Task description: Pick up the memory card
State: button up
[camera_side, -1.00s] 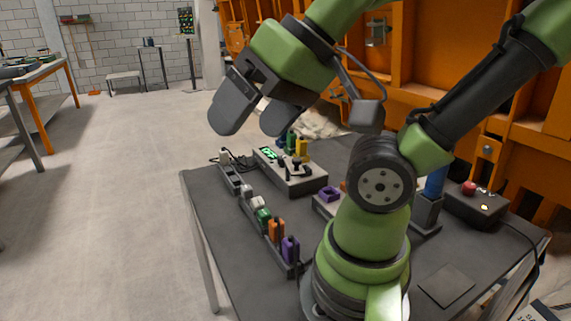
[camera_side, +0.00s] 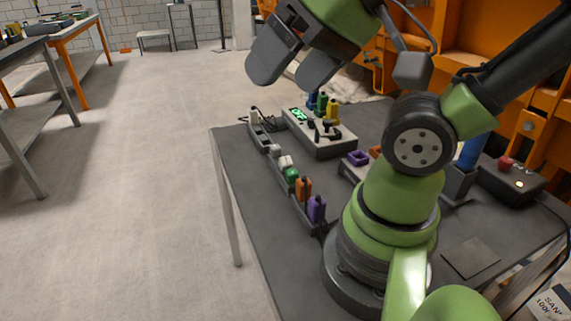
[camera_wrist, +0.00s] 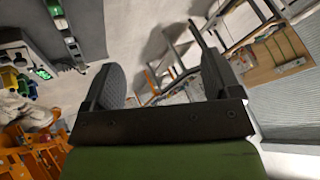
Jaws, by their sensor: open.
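I cannot make out a memory card for certain in either view. My gripper (camera_side: 292,68) is open and empty, held high above the far left end of the dark table (camera_side: 245,170). Its two grey fingers point down and left in the side view. In the wrist view the open fingers (camera_wrist: 163,75) stand wide apart with nothing between them; the floor and distant furniture show beyond. A row of small coloured pieces, with a green one (camera_side: 291,176), an orange one (camera_side: 303,189) and a purple one (camera_side: 316,208), stands in a dark rack along the table's left edge.
A purple square ring (camera_side: 358,158) lies near my arm. A box with a red button (camera_side: 507,163) is at right. A flat dark plate (camera_side: 471,257) lies at front right.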

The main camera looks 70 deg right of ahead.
jog(key=c, duration=0.4)
jog(key=m+g+h, duration=0.2)
jog(key=m+g, duration=0.3)
jog(key=g, duration=0.2)
send_over(285, 158)
jog(key=f, duration=2.1)
jog(key=shift+w+d, duration=0.25)
jog(key=shift+w, duration=0.05)
jog(key=f, duration=0.4)
jog(key=shift+s+a+f, duration=0.2)
jog(key=shift+s+f, duration=0.2)
jog(key=shift+f, duration=0.55)
